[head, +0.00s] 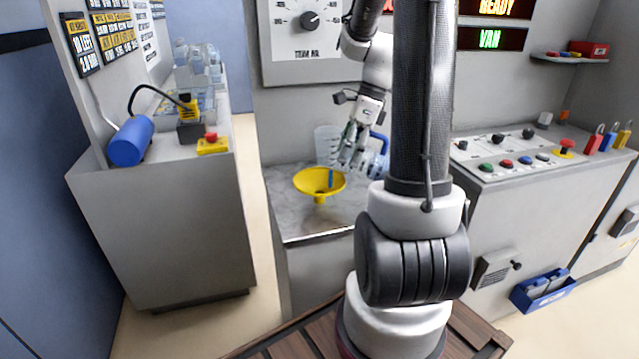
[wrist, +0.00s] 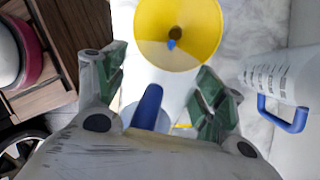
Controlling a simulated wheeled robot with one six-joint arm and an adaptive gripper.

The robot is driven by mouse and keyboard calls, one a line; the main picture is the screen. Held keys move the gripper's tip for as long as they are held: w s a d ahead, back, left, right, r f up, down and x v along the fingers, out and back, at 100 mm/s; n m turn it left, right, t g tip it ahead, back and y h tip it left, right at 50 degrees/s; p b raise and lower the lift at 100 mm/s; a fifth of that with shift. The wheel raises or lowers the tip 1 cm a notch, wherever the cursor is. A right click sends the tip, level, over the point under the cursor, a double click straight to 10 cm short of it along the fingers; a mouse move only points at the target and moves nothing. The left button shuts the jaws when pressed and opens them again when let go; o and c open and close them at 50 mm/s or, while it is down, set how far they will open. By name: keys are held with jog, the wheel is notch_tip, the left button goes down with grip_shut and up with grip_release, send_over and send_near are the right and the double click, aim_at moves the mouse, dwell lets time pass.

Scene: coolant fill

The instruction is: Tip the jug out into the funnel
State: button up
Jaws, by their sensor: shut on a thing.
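The yellow funnel (head: 313,182) sits at the front of the grey counter, and its wide mouth also shows in the wrist view (wrist: 194,24). My gripper (head: 347,160) is above and just right of the funnel, pointing down. In the wrist view my gripper (wrist: 155,103) is shut on the jug, whose blue handle (wrist: 149,105) shows between the green pads. The jug's clear body (head: 376,168) is mostly hidden behind my fingers, so its tilt is hard to judge. A short blue streak (head: 331,178) stands over the funnel and looks like liquid. A blue spot shows at the funnel's centre.
A second clear measuring jug (wrist: 282,75) with a blue handle stands behind, close to my gripper; it also shows in the head view (head: 324,142). A control panel (head: 515,150) is at the right. A bench (head: 165,200) with a blue cylinder (head: 131,142) is at the left.

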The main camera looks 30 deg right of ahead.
aim_at(335, 160)
jog(key=shift+w+a+r+g+h, duration=0.25)
jog(key=shift+w+a+h, duration=0.1)
jog(key=shift+w+a, duration=0.1)
jog(key=shift+w+a+r+g+h, duration=0.1)
jog(key=shift+w+a+g+h, duration=0.15)
jog(key=shift+w+a+h, duration=0.15)
dwell(0.3)
jog(key=shift+w+a+r+g+h+p, duration=0.2)
jog(key=shift+a+g+h+p, duration=0.25)
jog(key=shift+g+h+p, duration=0.15)
dwell(0.7)
